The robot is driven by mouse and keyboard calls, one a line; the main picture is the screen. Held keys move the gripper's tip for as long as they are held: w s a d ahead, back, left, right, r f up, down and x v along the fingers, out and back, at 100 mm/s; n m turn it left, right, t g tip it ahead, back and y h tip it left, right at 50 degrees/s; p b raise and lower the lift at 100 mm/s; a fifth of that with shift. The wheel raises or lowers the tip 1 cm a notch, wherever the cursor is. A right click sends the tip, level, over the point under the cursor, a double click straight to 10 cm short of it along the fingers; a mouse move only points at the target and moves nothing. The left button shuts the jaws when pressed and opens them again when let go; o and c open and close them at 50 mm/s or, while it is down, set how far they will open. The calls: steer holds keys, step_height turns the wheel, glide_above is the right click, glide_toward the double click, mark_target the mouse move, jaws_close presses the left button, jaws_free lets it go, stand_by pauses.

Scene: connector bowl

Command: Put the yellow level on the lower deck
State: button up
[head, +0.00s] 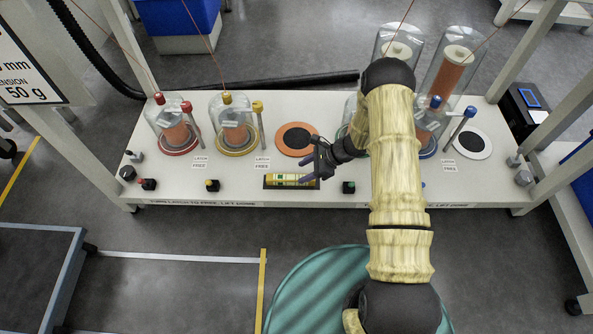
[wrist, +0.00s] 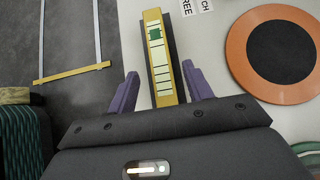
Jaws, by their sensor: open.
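The yellow level (head: 292,181) lies on a dark strip near the front edge of the white deck (head: 340,192) in the head view. In the wrist view the level (wrist: 158,60) points away from my gripper, its near end between the fingers. My gripper (wrist: 160,92) is open, with one purple finger on each side of the level and a gap to each. In the head view my gripper (head: 316,176) is at the level's right end. I cannot tell how far the fingers are above the deck. A lower deck cannot be clearly made out.
Glass domes with red (head: 173,126) and yellow (head: 236,125) bases stand behind and left. An orange ring with a black disc (head: 297,139) lies behind the level. A white disc (head: 465,142) lies at right. Open floor (head: 180,285) lies in front.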

steer(key=p+v, duration=0.2)
steer(key=v, duration=0.4)
stand_by(0.4)
steer(key=s+d+r+n+h, duration=0.2)
steer(key=s+r+n, duration=0.4)
steer(key=r, duration=0.3)
steer(key=s+d+r+n+t+h, duration=0.1)
steer(key=s+r+n+h, duration=0.3)
steer(key=r, duration=0.6)
steer(key=s+d+r+n+t+h, duration=0.1)
steer(key=s+d+r+n+h, duration=0.2)
steer(key=s+r+n, duration=0.5)
step_height(320, 180, up, 2)
steer(key=shift+s+d+r, duration=0.2)
steer(key=shift+s+d, duration=0.05)
steer(key=shift+d, duration=0.2)
steer(key=w+p+v, duration=0.2)
steer(key=p+v, duration=0.8)
steer(key=p, duration=0.1)
steer(key=shift+r, duration=0.35)
